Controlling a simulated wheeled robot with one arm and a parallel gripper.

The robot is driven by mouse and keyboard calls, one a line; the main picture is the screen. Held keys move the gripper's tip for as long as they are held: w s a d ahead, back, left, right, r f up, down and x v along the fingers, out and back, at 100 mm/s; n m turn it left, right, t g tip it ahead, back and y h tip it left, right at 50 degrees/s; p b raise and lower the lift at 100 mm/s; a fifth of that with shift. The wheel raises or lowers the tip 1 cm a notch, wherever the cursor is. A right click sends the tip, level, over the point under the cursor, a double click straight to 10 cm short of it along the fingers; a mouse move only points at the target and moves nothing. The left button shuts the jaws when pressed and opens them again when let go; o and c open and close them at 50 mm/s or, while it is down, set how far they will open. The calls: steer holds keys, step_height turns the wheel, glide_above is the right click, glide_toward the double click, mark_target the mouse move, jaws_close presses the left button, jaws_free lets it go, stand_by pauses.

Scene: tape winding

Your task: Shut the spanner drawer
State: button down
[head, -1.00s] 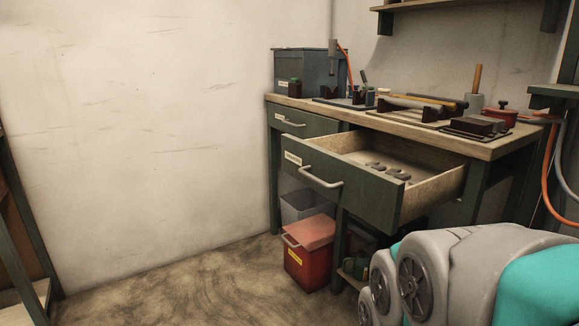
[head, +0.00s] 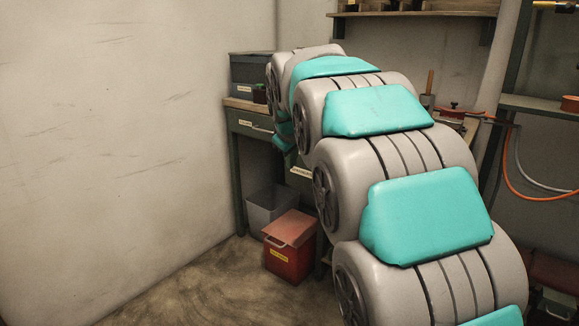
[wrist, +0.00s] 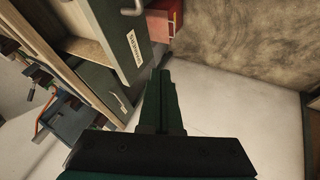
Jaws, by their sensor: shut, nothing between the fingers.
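The spanner drawer (wrist: 118,22) stands pulled out in the wrist view. Its green front carries a white label, and part of its grey handle shows at the top edge. Its pale wooden side runs back toward the bench. In the head view only the label and a strip of the drawer's front (head: 299,181) show; my arm hides the rest. My gripper (wrist: 162,76) is shut and empty, its fingertips below and right of the drawer front in the wrist view, with no contact that I can make out. The head view hides my gripper behind my arm.
A second, closed drawer (head: 250,124) lies left of the spanner drawer under the bench top. A red lidded bin (head: 290,250) and a grey bin (head: 270,208) stand on the floor below. The wall (head: 120,130) and floor at left are clear.

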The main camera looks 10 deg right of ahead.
glide_toward(300, 180)
step_height(300, 180, down, 4)
steer(key=a, duration=0.3)
steer(key=w+d+p, duration=0.1)
steer(key=w+d, duration=0.1)
steer(key=shift+d, duration=0.25)
steer(key=shift+w+d, duration=0.45)
